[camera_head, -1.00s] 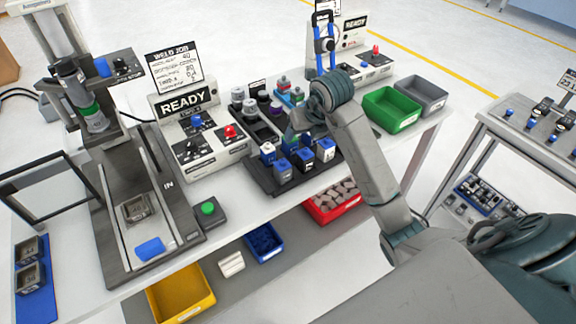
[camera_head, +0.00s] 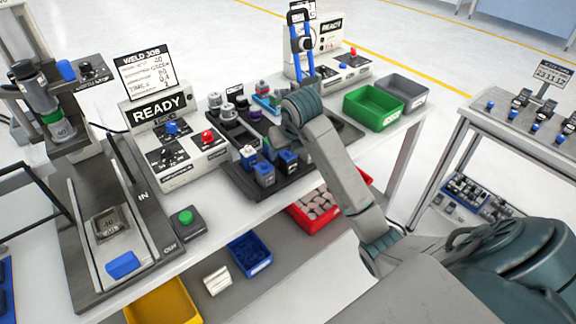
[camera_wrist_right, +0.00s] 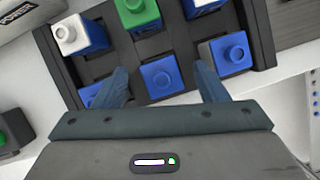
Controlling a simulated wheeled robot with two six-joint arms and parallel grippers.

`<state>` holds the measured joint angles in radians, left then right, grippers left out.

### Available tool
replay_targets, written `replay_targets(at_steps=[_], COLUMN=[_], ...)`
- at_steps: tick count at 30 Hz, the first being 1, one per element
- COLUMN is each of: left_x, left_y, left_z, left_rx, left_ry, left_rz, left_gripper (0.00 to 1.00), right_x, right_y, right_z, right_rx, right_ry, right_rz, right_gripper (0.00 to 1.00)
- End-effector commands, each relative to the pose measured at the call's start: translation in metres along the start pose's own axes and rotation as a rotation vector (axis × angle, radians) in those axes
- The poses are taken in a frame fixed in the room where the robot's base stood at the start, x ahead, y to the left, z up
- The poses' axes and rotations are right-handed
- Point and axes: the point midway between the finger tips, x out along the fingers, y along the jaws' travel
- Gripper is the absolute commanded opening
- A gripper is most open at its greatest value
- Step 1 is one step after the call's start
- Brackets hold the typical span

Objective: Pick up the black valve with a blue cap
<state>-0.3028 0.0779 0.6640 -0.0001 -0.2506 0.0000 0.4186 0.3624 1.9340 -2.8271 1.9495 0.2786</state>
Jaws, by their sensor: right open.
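A black tray (camera_head: 240,180) on the workbench holds several small blocks with round knobs. In the right wrist view a block with a blue cap (camera_wrist_right: 160,76) sits in the tray between my fingers. Its body is mostly hidden, so I cannot tell whether it is black. Another blue-capped block (camera_wrist_right: 231,52) lies to its right, and a blue one (camera_wrist_right: 90,94) is partly behind my left-hand finger. My right gripper (camera_wrist_right: 161,70) is open over the tray, its fingers apart. In the head view its fingers are hidden behind my wrist. My left gripper is in neither view.
In the right wrist view, white-capped (camera_wrist_right: 70,32) and green-capped (camera_wrist_right: 140,12) blocks stand in the row behind. A READY box (camera_head: 170,135) is left of the tray; green (camera_head: 374,106) and grey (camera_head: 402,92) bins are right. A cart (camera_head: 520,130) stands farther right.

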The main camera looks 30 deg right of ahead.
Motion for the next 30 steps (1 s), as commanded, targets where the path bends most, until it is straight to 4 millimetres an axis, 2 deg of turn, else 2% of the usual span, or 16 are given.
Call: replay_targets(at_steps=[1, 6, 14, 22, 30], left_x=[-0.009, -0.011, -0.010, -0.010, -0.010], left_y=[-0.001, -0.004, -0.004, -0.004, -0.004], left_z=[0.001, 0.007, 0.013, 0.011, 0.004], left_rx=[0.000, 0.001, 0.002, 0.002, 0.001], left_ry=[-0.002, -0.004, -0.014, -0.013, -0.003], left_rz=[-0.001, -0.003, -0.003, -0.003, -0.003], left_gripper=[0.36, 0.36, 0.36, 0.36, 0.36], right_x=[0.005, 0.026, 0.031, 0.031, 0.031], right_y=[0.000, 0.000, 0.000, 0.000, 0.000], right_z=[-0.001, -0.001, -0.001, -0.001, -0.001], right_rx=[0.000, 0.001, 0.000, 0.000, 0.000], right_ry=[0.007, 0.002, 0.000, 0.000, 0.000], right_rz=[0.000, 0.000, 0.000, 0.000, 0.000], right_gripper=[0.66, 0.66, 0.66, 0.15, 0.14])
